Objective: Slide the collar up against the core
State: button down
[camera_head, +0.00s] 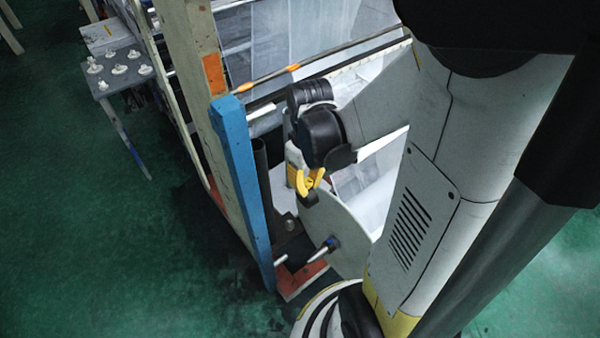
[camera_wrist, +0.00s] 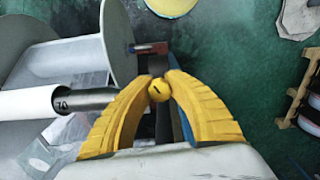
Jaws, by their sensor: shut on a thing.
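My gripper (camera_wrist: 158,84) is shut on a small round yellow knob (camera_wrist: 158,91) with a dark mark. I cannot tell whether this knob is part of the collar; no separate collar ring is clear. A white core (camera_wrist: 28,103) lies at the left in the wrist view. A dark shaft (camera_wrist: 82,100) marked with digits comes out of its end and runs behind my left finger. In the head view, my gripper (camera_head: 308,184) is beside the machine frame, just above a white disc (camera_head: 345,225); the arm hides most of the core.
A blue post (camera_head: 240,180) stands close to the left of my gripper. A short shaft end (camera_head: 325,248) sticks out of the white disc. A grey table (camera_head: 120,85) with several white parts stands at upper left. The green floor at left is clear.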

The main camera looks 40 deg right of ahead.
jog(key=shift+w+d+b, duration=0.25)
jog(key=shift+w+d, duration=0.4)
jog(key=shift+d, duration=1.25)
jog(key=shift+w+d+b, duration=0.25)
jog(key=shift+w+d, duration=0.45)
jog(key=shift+d, duration=1.15)
jog(key=shift+w+d+b, duration=0.25)
jog(key=shift+w+d, duration=0.4)
jog(key=shift+d, duration=1.25)
jog(key=d+b, duration=0.1)
jog(key=d, duration=0.4)
jog(key=shift+d+f, duration=0.15)
jog(key=shift+d, duration=0.1)
jog(key=c, duration=1.3)
grip_release()
jog(key=shift+w, duration=0.1)
jog(key=shift+c, duration=0.2)
